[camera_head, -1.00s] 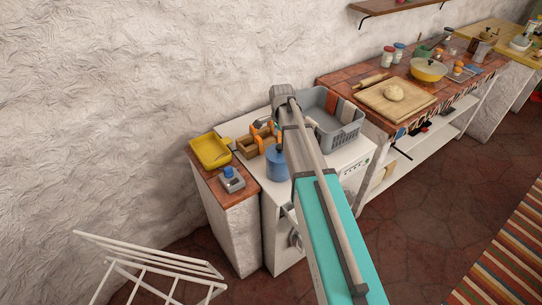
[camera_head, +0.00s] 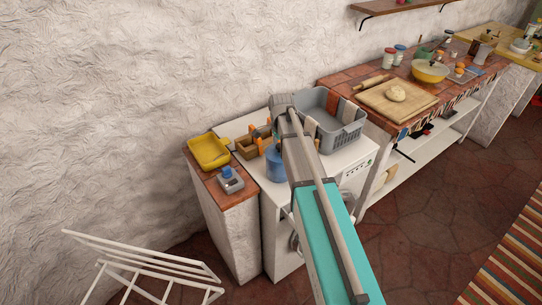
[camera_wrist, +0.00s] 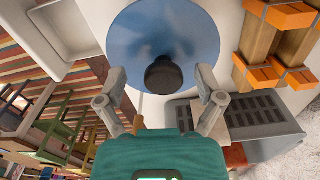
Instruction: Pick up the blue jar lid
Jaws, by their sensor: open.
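The blue jar lid (camera_wrist: 150,35) is a round blue disc with a dark knob (camera_wrist: 163,75) in the wrist view, seen from close by. My gripper (camera_wrist: 160,78) is open, with one fingertip on each side of the knob and nothing held. I cannot tell how much gap is left between the fingers and the lid. In the head view the blue jar (camera_head: 275,166) stands on the white washing machine, partly covered by my arm. My gripper is hidden there.
A wooden caddy with orange parts (camera_head: 247,147) stands close to the jar. A grey basket (camera_head: 345,137) is to its right on the white machine (camera_head: 345,158). A yellow tray (camera_head: 207,152) and a blue-topped grey container (camera_head: 231,182) are to the left.

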